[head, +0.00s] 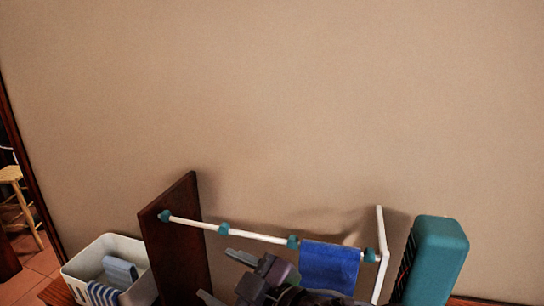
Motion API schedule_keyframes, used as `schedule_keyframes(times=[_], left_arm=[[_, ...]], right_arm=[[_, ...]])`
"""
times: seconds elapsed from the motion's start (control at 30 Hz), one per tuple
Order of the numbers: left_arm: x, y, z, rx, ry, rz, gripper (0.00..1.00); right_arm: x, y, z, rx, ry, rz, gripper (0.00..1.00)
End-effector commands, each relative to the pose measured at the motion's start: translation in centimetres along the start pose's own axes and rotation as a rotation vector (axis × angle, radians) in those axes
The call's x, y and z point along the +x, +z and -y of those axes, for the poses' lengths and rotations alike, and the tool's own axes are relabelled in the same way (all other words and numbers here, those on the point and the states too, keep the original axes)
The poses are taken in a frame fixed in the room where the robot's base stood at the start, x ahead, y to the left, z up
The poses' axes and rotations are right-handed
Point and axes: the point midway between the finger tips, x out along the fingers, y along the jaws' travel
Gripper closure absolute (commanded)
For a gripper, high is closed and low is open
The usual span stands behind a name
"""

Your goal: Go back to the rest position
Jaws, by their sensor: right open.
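My right gripper (217,273) is at the bottom middle of the head view. Its two grey fingers point left and stand apart, with nothing seen between them. It is below and in front of a white rail (258,236) with teal clips. A blue cloth (330,264) hangs over the right part of the rail, just right of the gripper. Whether the gripper touches the cloth cannot be told. My left gripper is not in view.
A dark wood panel (176,240) stands at the rail's left end, and a teal padded block (437,255) at the right. A white basket (140,288) with folded cloths is at lower left. A plain beige wall rises behind. A wooden stool (12,175) shows through a doorway.

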Motion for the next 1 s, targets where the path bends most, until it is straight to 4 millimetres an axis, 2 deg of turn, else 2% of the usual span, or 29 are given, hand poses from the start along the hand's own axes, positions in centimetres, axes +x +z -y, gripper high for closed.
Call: schedule_keyframes(times=[0.17,0.27,0.3,0.4,0.5,0.7,0.87,0.9,1.0], left_arm=[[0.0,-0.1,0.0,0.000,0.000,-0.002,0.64],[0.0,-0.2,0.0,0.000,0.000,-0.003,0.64],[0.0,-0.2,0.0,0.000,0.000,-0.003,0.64],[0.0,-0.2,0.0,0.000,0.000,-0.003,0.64],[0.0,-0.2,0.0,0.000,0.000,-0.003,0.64],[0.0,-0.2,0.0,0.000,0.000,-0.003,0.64],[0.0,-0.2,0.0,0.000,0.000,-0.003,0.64],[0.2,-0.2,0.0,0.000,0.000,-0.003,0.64],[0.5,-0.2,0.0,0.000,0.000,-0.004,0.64]], right_arm=[[-2.3,6.9,-3.1,0.237,0.217,0.198,0.43],[-4.9,12.5,-3.6,0.370,0.310,0.371,0.43],[-6.2,14.8,-3.5,0.424,0.337,0.448,0.43],[-9.8,20.2,-2.2,0.546,0.381,0.637,0.43],[-13.1,24.1,-0.4,0.638,0.396,0.790,0.43],[-18.5,28.9,3.5,0.779,0.387,1.024,0.43],[-22.6,31.2,6.7,0.875,0.364,1.178,0.43],[-22.7,32.2,7.3,0.885,0.357,1.199,0.43],[-21.2,35.6,8.1,0.881,0.351,1.202,0.43]])
